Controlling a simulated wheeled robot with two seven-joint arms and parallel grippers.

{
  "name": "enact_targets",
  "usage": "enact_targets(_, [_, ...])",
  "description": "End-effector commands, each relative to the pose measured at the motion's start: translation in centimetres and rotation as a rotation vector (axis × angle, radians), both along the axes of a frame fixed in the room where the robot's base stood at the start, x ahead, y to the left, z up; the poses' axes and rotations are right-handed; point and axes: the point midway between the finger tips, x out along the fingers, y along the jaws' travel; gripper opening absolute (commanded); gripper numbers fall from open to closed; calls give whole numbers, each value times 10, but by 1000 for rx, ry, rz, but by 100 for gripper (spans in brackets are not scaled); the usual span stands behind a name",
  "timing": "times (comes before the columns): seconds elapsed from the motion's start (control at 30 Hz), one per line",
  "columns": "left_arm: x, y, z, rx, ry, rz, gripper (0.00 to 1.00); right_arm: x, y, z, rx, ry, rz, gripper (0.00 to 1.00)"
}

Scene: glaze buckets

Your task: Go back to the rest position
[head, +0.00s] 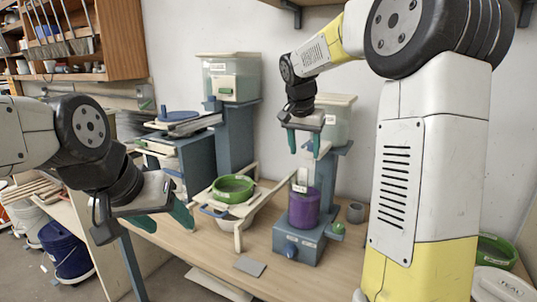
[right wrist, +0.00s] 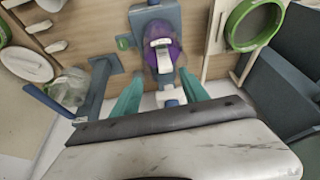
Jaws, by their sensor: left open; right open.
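The purple container (head: 304,206) stands on a blue-grey base (head: 298,240) and is apart from the fingers.
A green ring (head: 233,187) sits over a pale bucket on a wooden frame (head: 240,212). Clear hoppers (head: 229,80) stand on blue columns behind. A blue bucket (head: 66,248) stands on the floor.

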Motion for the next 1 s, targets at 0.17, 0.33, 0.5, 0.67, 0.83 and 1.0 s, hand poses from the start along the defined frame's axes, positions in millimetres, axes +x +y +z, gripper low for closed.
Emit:
enact_targets(0.17, [0,0,0,0,0,0,59,-78,-2,16,66,-28,160,52])
enact_targets(0.33, [0,0,0,0,0,0,59,-158,6,14,108,-78,334,52])
enact_targets(0.5, [0,0,0,0,0,0,59,-228,18,-3,115,-144,486,52])
enact_targets(0.67, [0,0,0,0,0,0,59,-266,28,-21,105,-190,576,52])
enact_targets(0.83, [0,0,0,0,0,0,59,-281,32,-29,97,-208,612,52])
enact_targets(1.0, [0,0,0,0,0,0,59,-281,32,-30,97,-208,615,52])
